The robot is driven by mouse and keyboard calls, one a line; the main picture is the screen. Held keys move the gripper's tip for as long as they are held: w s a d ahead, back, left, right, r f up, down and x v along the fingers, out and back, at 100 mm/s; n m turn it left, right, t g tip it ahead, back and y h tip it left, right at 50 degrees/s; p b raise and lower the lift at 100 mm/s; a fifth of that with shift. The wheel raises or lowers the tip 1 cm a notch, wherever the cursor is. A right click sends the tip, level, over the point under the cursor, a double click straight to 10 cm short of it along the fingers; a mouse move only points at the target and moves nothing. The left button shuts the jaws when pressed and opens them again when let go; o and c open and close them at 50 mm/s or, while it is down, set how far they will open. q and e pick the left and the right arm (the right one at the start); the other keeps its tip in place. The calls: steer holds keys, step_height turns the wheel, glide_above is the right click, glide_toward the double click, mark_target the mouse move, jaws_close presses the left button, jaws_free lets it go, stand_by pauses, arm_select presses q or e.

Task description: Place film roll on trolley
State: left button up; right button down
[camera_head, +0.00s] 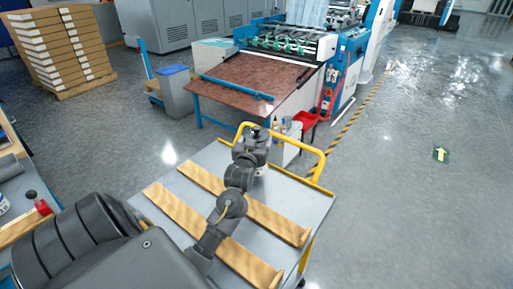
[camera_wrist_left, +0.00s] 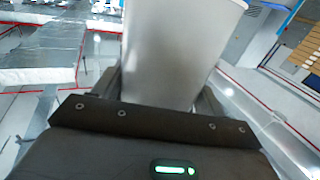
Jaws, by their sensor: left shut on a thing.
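The trolley (camera_head: 298,200) has a grey top, a yellow handle at its far end and two wooden rails (camera_head: 246,206) lying across the top. My left arm reaches over it, with the left gripper (camera_head: 254,148) near the yellow handle. In the left wrist view, the gripper is shut on a pale, smooth cylinder, the film roll (camera_wrist_left: 178,45). The roll is mostly hidden by my arm in the head view, so I cannot tell whether it touches the trolley. My right gripper is not in view.
A machine with a brown table (camera_head: 240,82) stands beyond the trolley. A grey bin (camera_head: 176,92) with a blue lid is left of it. Stacked boxes (camera_head: 62,48) stand at the back left. A workbench edge (camera_head: 30,190) is at the left. The floor at the right is clear.

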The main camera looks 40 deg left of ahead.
arm_select(q)
steer(key=f, duration=0.3)
steer(key=shift+w+f+p, duration=0.2)
steer(key=shift+p, duration=0.1)
steer(key=shift+f, duration=0.15)
steer(key=o, duration=1.6)
steer(key=b+v, duration=0.1)
steer(key=v, duration=1.1)
